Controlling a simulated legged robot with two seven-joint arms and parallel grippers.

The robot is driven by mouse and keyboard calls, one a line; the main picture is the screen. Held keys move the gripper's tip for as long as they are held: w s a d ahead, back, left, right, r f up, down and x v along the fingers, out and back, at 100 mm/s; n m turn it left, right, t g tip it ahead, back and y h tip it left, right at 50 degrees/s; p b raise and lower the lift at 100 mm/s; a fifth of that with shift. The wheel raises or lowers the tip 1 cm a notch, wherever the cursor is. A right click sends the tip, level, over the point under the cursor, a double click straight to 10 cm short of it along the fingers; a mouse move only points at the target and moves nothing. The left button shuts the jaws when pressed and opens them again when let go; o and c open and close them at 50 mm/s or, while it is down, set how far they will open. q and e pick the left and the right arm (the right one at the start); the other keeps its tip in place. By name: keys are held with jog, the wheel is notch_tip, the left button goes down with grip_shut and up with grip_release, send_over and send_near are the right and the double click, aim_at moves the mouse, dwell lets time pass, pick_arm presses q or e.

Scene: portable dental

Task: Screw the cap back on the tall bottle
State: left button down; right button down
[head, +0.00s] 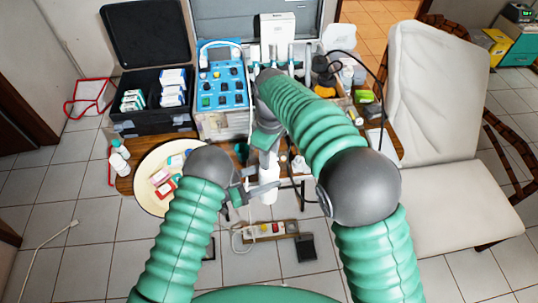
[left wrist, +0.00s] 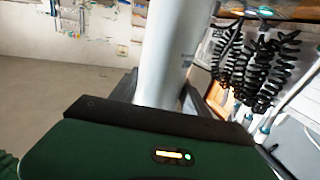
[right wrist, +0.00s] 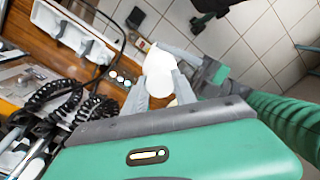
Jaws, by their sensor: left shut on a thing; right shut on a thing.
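The tall white bottle (head: 269,187) stands roughly upright in front of the table's edge in the head view. My left gripper (head: 262,189) is shut around its body; in the left wrist view the bottle (left wrist: 172,55) fills the space between the fingers. My right gripper (head: 265,143) is directly above, at the bottle's top. In the right wrist view its fingers (right wrist: 160,88) are closed on a white piece that appears to be the cap, in line with the bottle (right wrist: 158,68). The joint between cap and bottle is hidden, so I cannot tell whether they touch.
A round cream tray (head: 147,199) with small boxes is at the left. A black case (head: 150,95) and a blue-panelled unit (head: 222,80) stand behind. Coiled black cables (left wrist: 265,75) hang near the bottle. A power strip (head: 270,230) lies on the floor; a white chair (head: 440,110) is at right.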

jog(key=shift+w+d, duration=0.1)
jog(key=c, duration=1)
grip_release()
jog(key=shift+r, duration=2.3)
jog(key=shift+c, duration=0.4)
jog(key=shift+r+n, duration=0.3)
jog(key=shift+n, duration=0.2)
notch_tip(320, 180, up, 3)
jog(key=shift+f+n, duration=0.1)
jog(key=shift+n, duration=1.1)
